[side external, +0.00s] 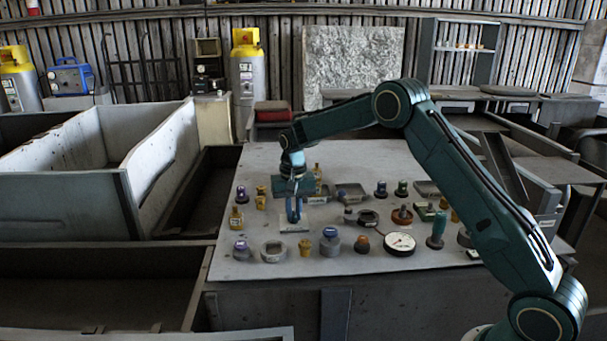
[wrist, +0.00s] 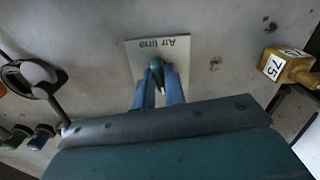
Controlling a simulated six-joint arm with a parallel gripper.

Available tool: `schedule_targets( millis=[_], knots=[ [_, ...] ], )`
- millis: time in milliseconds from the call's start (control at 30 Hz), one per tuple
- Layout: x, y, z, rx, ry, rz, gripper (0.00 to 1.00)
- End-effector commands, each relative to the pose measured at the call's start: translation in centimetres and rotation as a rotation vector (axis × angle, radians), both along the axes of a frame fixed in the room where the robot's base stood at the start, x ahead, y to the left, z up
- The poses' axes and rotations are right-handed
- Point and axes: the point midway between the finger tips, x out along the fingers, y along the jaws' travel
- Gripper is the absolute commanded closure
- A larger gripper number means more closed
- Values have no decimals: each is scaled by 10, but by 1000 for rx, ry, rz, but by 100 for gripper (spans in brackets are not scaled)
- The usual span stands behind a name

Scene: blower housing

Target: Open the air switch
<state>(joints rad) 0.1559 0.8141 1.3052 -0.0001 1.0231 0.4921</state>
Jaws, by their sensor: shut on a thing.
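The air switch shows in the wrist view as a small teal lever tip (wrist: 156,65) on a pale square plate marked "Air line" (wrist: 178,47). My gripper (wrist: 158,84) is over this plate, its two blue fingers close together and shut on the lever. The fingers hide most of the lever. In the side external view my gripper (side external: 294,218) points down at the left part of the table, with the pale plate (side external: 295,227) under it. The lever itself is hidden there, and its angle cannot be told.
Several knobs and dials stand around on the grey table (side external: 350,160), including a white gauge (side external: 400,243), a grey ring (side external: 273,251) and a blue-topped knob (side external: 331,241). A yellow block marked 75 (wrist: 287,66) is at right in the wrist view.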

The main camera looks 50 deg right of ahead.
Motion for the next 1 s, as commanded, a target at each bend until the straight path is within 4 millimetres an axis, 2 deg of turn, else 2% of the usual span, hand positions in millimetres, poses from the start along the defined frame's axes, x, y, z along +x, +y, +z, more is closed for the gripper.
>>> schedule_targets(
  millis=[467, 1000],
  knots=[
    [1, 0, 2, -1, -4, -338, 100],
    [1, -1, 2, 0, -5, -409, 100]
  ],
)
